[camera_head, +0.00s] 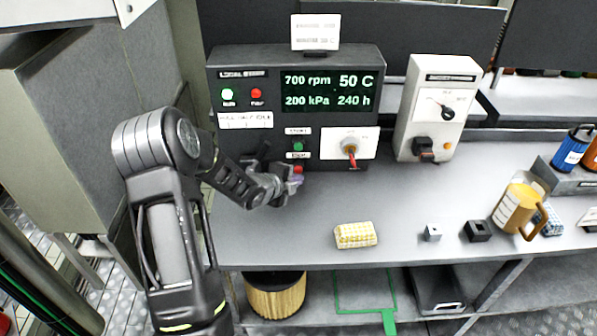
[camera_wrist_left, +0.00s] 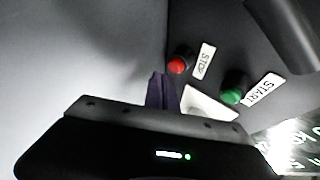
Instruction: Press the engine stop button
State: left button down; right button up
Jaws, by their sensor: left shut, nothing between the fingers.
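The dark control panel (camera_head: 225,95) stands at the back of the bench with a lit display. The engine stop button (camera_head: 298,169) is red and sits low on the panel, below the green start button (camera_head: 298,147). In the left wrist view the red stop button (camera_wrist_left: 177,66) is beside its STOP label, and the green start button (camera_wrist_left: 232,96) is to its right. My left gripper (camera_head: 296,184) is shut and empty, just in front of and below the stop button. In the wrist view its fingertips (camera_wrist_left: 160,82) are close to the button; contact cannot be told. My right gripper is not in view.
A red-handled switch (camera_head: 350,151) is right of the buttons. A white switch box (camera_head: 437,105) stands further right. The bench's middle is mostly clear.

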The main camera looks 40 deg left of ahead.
pick_arm(q)
jog(key=shift+w+a, duration=0.2)
jog(key=shift+w, duration=0.1)
dwell(0.6)
jog(key=shift+w+a, duration=0.4)
jog(key=shift+w, duration=0.1)
dwell(0.9)
jog(key=shift+s+d+b, duration=0.1)
jog(key=shift+b, duration=0.3)
jog(key=shift+s+d+b, duration=0.45)
jog(key=shift+s+d, duration=0.05)
jog(key=shift+s, duration=0.15)
jog(key=shift+s, duration=0.1)
jog(key=shift+s+d+b, duration=0.35)
jog(key=shift+s+b, duration=0.05)
jog(key=shift+b, duration=0.1)
jog(key=shift+s+d+b, duration=0.7)
jog(key=shift+s+d, duration=0.1)
jog(key=shift+s, duration=0.2)
jog(key=shift+s+d, duration=0.35)
jog(key=shift+s, duration=0.2)
